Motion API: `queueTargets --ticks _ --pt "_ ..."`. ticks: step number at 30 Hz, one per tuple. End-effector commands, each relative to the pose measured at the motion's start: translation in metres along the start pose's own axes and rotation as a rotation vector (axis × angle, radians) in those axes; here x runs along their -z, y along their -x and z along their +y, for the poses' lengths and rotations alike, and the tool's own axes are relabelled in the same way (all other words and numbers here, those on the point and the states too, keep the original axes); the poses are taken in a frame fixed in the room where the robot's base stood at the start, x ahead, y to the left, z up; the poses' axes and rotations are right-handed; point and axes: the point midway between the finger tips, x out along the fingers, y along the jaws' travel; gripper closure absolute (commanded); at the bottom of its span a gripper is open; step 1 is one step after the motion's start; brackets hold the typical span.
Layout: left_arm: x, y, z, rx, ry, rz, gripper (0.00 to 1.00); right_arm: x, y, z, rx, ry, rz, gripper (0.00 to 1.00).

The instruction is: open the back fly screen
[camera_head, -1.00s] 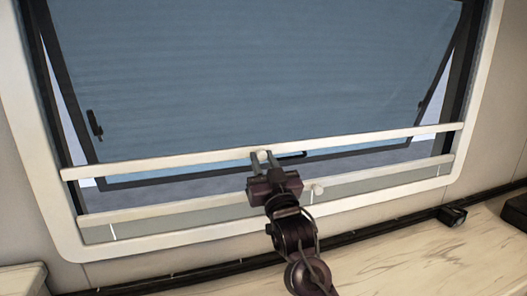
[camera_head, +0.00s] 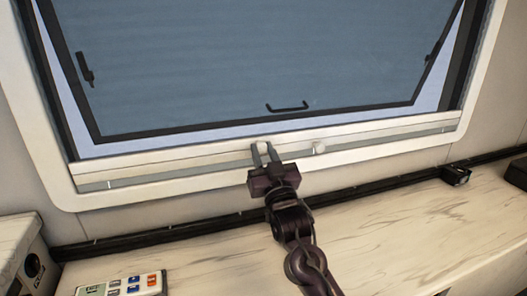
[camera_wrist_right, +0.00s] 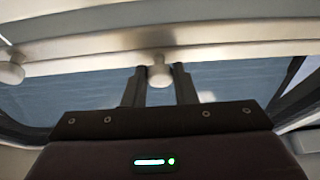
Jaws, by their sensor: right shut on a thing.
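The back window (camera_head: 240,60) fills the upper part of the head view, its tilted dark-framed pane showing blue-grey. A long white pull bar (camera_head: 180,156), which I take to be the fly screen's, lies low across the opening, close against a second white bar at the bottom of the frame. My right gripper (camera_head: 263,149) is shut on a small round white knob of the bar. In the right wrist view the knob (camera_wrist_right: 158,74) sits between the two dark fingers. My left gripper is out of view.
A marbled counter (camera_head: 210,250) runs below the window. A remote-like keypad (camera_head: 125,285) lies at its front left, and a small black box (camera_head: 456,175) sits at the right. A dark handle (camera_head: 288,107) is on the pane's lower edge.

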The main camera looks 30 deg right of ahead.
Motion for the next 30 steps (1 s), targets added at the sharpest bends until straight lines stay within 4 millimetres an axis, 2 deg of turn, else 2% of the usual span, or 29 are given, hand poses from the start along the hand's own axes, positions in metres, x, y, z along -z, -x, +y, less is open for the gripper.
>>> queueTargets --ticks 8,9,14,23,28,30 --pt "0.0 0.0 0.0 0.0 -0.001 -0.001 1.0 -0.003 0.001 -0.001 0.001 0.0 -0.006 1.0" --pt "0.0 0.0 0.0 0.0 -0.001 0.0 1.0 -0.003 0.001 -0.001 0.001 0.0 -0.007 0.74" --pt "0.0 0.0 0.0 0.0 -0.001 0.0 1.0 -0.002 0.001 -0.001 0.001 0.0 -0.005 0.54" --pt "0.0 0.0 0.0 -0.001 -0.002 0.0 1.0 -0.001 0.003 0.0 0.001 0.0 -0.003 0.54" --pt "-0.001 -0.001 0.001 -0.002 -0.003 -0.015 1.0 -0.003 0.023 0.0 0.0 0.001 -0.006 0.54" --pt "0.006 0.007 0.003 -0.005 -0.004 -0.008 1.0 -0.004 0.036 0.0 0.001 0.001 -0.007 0.54"
